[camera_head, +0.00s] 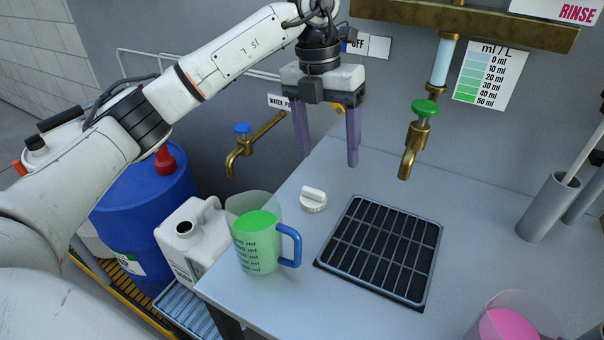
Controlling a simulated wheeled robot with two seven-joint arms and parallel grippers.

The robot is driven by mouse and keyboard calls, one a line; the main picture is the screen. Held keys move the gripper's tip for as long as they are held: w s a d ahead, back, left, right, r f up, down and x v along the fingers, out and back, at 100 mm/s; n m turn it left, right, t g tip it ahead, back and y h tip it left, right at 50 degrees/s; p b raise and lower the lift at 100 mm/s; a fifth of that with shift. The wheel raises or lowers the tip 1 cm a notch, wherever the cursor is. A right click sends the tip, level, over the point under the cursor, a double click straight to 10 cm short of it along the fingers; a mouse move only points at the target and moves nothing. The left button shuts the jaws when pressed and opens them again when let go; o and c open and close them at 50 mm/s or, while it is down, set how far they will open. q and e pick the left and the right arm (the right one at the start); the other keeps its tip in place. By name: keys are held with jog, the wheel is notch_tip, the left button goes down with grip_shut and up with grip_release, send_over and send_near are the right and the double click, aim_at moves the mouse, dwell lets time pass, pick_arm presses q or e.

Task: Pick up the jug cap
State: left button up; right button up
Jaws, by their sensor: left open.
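The white jug cap (313,199) lies on the grey counter (300,247), between the measuring cup and the black drain grate. It has a raised bar-shaped grip on top. A white jug (205,240) with an open dark mouth stands lower, left of the counter. My left gripper (328,160) has two purple fingers spread wide apart and pointing down. It is empty and hangs above and behind the cap, near the wall. My right gripper does not show.
A clear measuring cup (259,240) with green liquid and a blue handle stands left of the drain grate (383,250). Brass taps (414,145) and (250,145) project from the wall. A blue barrel (150,215) is at left. A cup of pink liquid (508,325) sits front right.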

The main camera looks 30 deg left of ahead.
pick_arm(q)
jog(key=shift+a+f+y, duration=0.7)
jog(key=shift+a+f, duration=0.25)
jog(key=shift+f, duration=0.2)
send_over(314, 190)
jog(key=shift+n, duration=0.3)
notch_tip(314, 190, down, 5)
jog(key=shift+d+r, duration=0.1)
jog(key=shift+r, duration=0.1)
jog(key=f, duration=0.2)
jog(key=f+p, duration=0.1)
jog(key=f, duration=0.2)
jog(key=shift+a+f, duration=0.2)
jog(key=shift+f, duration=0.1)
jog(key=shift+c, duration=0.2)
jog(key=c, duration=1.1)
